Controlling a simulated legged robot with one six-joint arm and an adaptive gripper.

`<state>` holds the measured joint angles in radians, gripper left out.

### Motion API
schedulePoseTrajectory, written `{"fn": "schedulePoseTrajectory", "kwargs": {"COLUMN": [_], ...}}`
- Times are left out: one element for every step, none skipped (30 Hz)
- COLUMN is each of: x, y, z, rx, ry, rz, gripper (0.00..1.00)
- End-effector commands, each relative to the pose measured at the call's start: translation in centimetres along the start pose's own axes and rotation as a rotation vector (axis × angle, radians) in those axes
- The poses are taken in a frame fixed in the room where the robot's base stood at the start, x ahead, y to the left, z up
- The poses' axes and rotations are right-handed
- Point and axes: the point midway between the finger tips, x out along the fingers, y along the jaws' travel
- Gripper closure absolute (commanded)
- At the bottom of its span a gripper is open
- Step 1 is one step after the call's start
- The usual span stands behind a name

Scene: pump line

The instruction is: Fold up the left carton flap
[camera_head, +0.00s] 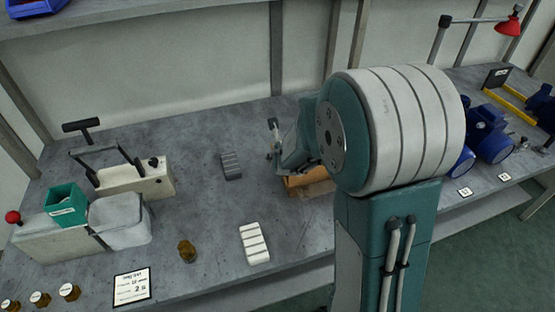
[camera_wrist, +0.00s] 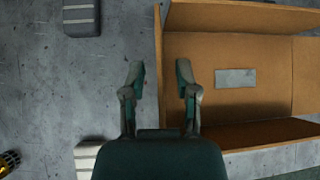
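The open cardboard carton (camera_wrist: 240,112) fills the right half of the wrist view, with brown panels along its top and bottom. I cannot tell which panel is the left flap. In the head view the carton (camera_head: 308,188) is mostly hidden behind my arm. In the head view my gripper (camera_head: 272,140) is beside the carton, partly hidden by my arm.
A dark grey block (camera_head: 231,166) and a white ribbed block (camera_head: 254,243) lie on the grey bench (camera_head: 200,200). A green box (camera_head: 66,204) and a lever tool (camera_head: 135,182) stand at left. Blue pumps (camera_head: 490,143) are at right. Bench left of the carton has free room.

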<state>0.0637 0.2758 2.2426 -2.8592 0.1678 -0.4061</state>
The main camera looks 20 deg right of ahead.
Motion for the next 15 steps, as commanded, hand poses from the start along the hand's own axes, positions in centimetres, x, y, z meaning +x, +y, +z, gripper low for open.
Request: {"fn": "schedulePoseTrajectory", "kwargs": {"x": [-0.2,-0.3,-0.6,-0.9,-1.2,-1.8,-2.2,-2.8,-3.2,-3.6,-4.0,-4.5,-4.8,-5.2,-5.3], "y": [0.0,0.0,0.0,0.0,0.0,0.0,0.0,0.0,0.0,0.0,0.0,0.1,0.1,0.1,0.1], "z": [0.1,0.1,0.1,0.1,0.1,0.2,0.1,0.1,0.1,0.1,0.1,0.1,0.1,0.1,0.0], "rx": [0.0,0.0,0.0,0.001,0.0,0.001,0.001,0.001,0.001,0.001,0.001,0.001,0.001,0.001,0.001], "ry": [-0.002,-0.002,-0.003,-0.002,-0.003,-0.004,-0.004,-0.004,-0.003,-0.003,-0.002,-0.002,-0.002,-0.002,0.0], "rz": [0.0,-0.001,-0.001,-0.001,-0.001,-0.001,0.0,0.0,-0.001,-0.001,-0.001,-0.001,0.0,0.001,-0.001], "gripper": [0.6,0.6,0.6,0.6,0.6,0.6,0.6,0.6,0.6,0.6,0.6,0.6,0.6,0.6,0.6]}}
